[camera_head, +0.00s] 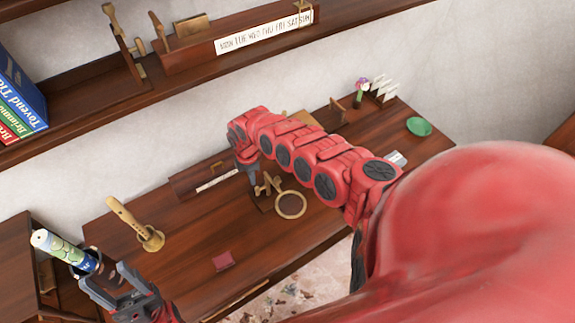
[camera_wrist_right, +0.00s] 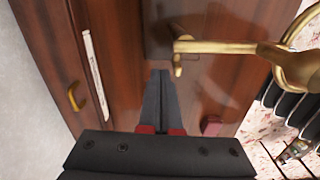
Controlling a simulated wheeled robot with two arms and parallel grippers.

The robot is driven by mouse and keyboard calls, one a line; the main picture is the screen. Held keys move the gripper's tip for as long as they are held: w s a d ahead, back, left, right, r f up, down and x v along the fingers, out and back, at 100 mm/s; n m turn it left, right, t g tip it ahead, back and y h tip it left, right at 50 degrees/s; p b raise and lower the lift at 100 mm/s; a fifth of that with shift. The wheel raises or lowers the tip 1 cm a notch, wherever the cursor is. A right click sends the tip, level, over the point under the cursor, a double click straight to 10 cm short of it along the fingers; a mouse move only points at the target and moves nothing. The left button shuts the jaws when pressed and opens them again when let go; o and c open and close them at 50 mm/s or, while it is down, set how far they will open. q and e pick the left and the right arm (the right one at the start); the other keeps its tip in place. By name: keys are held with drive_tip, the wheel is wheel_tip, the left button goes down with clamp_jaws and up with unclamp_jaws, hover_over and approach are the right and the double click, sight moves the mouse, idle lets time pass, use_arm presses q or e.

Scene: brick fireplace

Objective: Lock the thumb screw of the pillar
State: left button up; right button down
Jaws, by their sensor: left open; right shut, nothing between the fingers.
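A brass pillar (camera_head: 268,187) with a ring-shaped holder (camera_head: 291,205) stands on a dark base in the middle of the desk. In the right wrist view, its brass arm (camera_wrist_right: 225,47) runs to the ring (camera_wrist_right: 305,65), and a small brass piece (camera_wrist_right: 178,66) hangs at the arm's left end. I cannot tell whether this is the thumb screw. My right gripper (camera_head: 253,181) is shut and empty beside the pillar; its fingertips (camera_wrist_right: 161,75) are just left of the small piece, with contact unclear. My left gripper (camera_head: 122,284) is open and empty at the lower left.
A labelled cylinder (camera_head: 65,250) is beyond my left gripper. A shelf (camera_head: 90,130) with books (camera_head: 20,95) crosses above.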

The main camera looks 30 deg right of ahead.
drive_tip(key=shift+s+p, duration=0.55)
drive_tip(key=shift+p, duration=0.25)
wheel_tip(320, 180, up, 6)
drive_tip(key=shift+f+p, duration=0.1)
drive_tip(key=shift+p, duration=0.5)
idle(0.7)
